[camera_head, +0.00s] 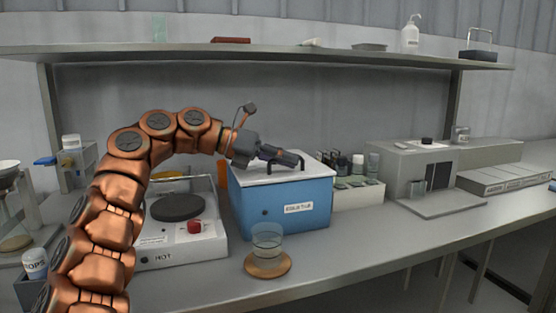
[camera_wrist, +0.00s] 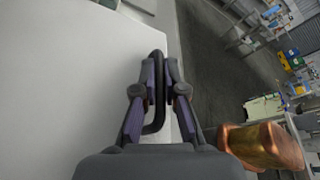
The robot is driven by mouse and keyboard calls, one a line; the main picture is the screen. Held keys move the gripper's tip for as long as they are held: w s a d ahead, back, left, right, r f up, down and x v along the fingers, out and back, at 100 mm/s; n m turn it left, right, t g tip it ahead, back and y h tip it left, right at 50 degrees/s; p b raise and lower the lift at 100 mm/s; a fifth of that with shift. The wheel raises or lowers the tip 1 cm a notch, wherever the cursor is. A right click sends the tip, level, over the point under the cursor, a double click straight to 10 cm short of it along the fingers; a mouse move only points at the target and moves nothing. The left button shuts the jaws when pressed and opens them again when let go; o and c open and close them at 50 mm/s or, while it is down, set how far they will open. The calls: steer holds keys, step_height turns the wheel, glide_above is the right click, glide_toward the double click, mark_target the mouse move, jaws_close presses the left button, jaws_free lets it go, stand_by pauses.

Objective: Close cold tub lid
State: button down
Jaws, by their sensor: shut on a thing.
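The cold tub (camera_head: 284,210) is a blue box with a white label on its front, standing on the bench in the head view. Its pale lid (camera_head: 262,174) lies flat across the top. The lid also fills the left of the wrist view (camera_wrist: 80,75). A dark looped handle (camera_wrist: 158,75) rises from the lid. My gripper (camera_head: 297,159) is over the lid, and in the wrist view its fingers (camera_wrist: 162,90) are closed around the handle. Whether the lid sits fully down at the back cannot be told.
A glass beaker (camera_head: 266,241) stands on a round wooden coaster (camera_head: 268,265) in front of the tub. A hot plate (camera_head: 178,208) is to the left. A box of bottles (camera_head: 358,192) and a grey machine (camera_head: 408,172) stand to the right. A shelf (camera_head: 260,52) runs above.

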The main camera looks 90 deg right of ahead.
mark_target(236, 174)
steer(key=shift+s+f, duration=0.15)
steer(key=shift+f, duration=0.05)
steer(key=c, duration=1.5)
jaws_free()
steer(key=shift+w+r, duration=0.1)
steer(key=shift+w, duration=0.15)
steer(key=v, duration=0.7)
steer(key=shift+w, duration=0.15)
steer(key=shift+v, duration=1.7)
steer(key=shift+w+a+r, duration=0.1)
steer(key=shift+w+r, duration=0.1)
steer(key=shift+w, duration=0.25)
